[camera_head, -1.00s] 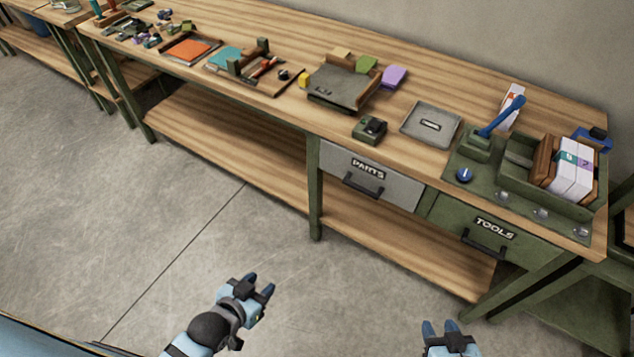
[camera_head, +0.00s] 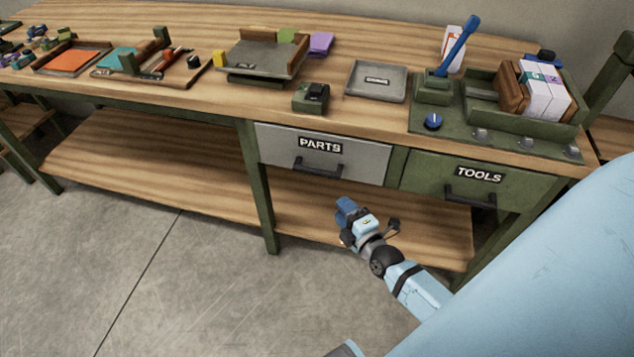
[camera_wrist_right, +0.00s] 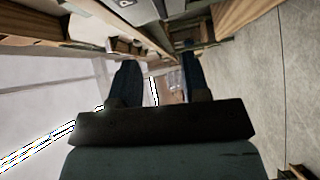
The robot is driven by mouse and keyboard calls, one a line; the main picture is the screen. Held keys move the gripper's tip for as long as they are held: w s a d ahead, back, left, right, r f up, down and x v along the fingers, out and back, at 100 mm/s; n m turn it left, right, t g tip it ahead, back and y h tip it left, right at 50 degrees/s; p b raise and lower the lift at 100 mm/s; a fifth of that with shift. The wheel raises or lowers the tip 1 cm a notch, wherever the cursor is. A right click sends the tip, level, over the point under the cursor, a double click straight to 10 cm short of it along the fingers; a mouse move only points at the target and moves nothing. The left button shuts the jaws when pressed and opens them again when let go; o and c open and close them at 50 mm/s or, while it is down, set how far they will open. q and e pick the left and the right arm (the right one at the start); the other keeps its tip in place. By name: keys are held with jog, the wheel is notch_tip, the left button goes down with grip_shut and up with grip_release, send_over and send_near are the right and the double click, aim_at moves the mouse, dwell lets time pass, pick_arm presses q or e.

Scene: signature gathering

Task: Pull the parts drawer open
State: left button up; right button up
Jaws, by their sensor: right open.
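The parts drawer (camera_head: 270,148) is a grey front labelled PARTS under the bench top, and it is closed. Its dark bar handle (camera_head: 318,168) sits below the label. My right gripper (camera_head: 345,207) is open and empty, in front of and below the drawer, apart from the handle. In the right wrist view its two dark fingers (camera_wrist_right: 158,78) are spread, with a grey front bearing part of a label (camera_wrist_right: 125,3) at the top edge. My left gripper is not in view.
The green TOOLS drawer (camera_head: 420,175) with its own handle (camera_head: 470,197) is to the right, closed. A green bench leg (camera_head: 258,205) stands left of the parts drawer. A lower wooden shelf (camera_head: 150,165) runs beneath. A grey tray (camera_head: 376,95) and small green device (camera_head: 311,97) sit above.

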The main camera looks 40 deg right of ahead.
aim_at(319, 174)
jog(key=shift+n+h, duration=0.3)
jog(key=shift+n, duration=0.1)
jog(key=w, duration=0.4)
jog(key=w+d+b, duration=0.1)
jog(key=w, duration=0.4)
jog(key=w+d, duration=0.1)
jog(key=w, duration=0.4)
jog(key=shift+f+b, duration=0.25)
jog(key=shift+b, duration=0.1)
jog(key=shift+c, duration=0.2)
grip_shut()
